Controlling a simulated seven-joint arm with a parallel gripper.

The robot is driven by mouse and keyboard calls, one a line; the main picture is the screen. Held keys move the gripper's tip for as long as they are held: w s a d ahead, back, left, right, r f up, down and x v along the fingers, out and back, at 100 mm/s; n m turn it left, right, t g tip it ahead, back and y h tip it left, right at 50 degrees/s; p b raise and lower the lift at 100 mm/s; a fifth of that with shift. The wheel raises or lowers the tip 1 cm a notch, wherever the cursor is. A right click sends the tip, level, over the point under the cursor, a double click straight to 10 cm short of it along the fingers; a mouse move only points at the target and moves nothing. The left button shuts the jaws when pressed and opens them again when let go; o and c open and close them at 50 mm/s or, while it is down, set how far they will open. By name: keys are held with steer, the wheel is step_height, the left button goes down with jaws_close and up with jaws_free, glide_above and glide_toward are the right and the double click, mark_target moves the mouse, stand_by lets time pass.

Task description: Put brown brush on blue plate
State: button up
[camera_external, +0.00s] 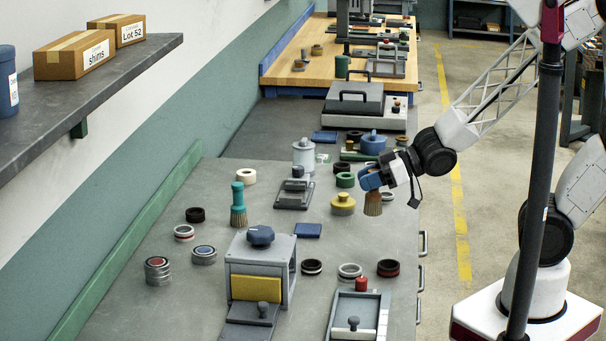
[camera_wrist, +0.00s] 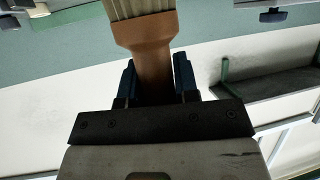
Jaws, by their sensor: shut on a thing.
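My gripper (camera_external: 371,180) is shut on the brown brush (camera_external: 373,204) and holds it over the right side of the grey bench, bristles pointing down. In the wrist view the brush handle (camera_wrist: 154,68) sits between the two blue fingers of my gripper (camera_wrist: 157,82), with the bristles at the top edge. Two flat blue plates lie on the bench: a near blue plate (camera_external: 308,230) left of and nearer than the brush, beside the grey fixture, and a far blue plate (camera_external: 324,136) farther back. I cannot tell the brush's exact height above the bench.
A yellow knobbed piece (camera_external: 343,204) stands just left of the brush. A teal-handled brush (camera_external: 238,205) stands farther left. The grey fixture (camera_external: 260,268) with a blue knob stands near the front. Several rings lie around. The bench's right edge is close to the brush.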

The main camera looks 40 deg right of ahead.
stand_by(0.3)
steer(key=w+a+f, duration=0.1)
steer(key=w+a, duration=0.9)
steer(key=w, duration=0.1)
steer(key=shift+a+f, duration=0.2)
stand_by(0.4)
steer(key=shift+w+a+f, duration=0.15)
steer(key=shift+f, duration=0.75)
steer(key=shift+w+a+f, duration=0.15)
steer(key=shift+f, duration=0.75)
steer(key=shift+f, duration=0.1)
steer(key=o, duration=0.9)
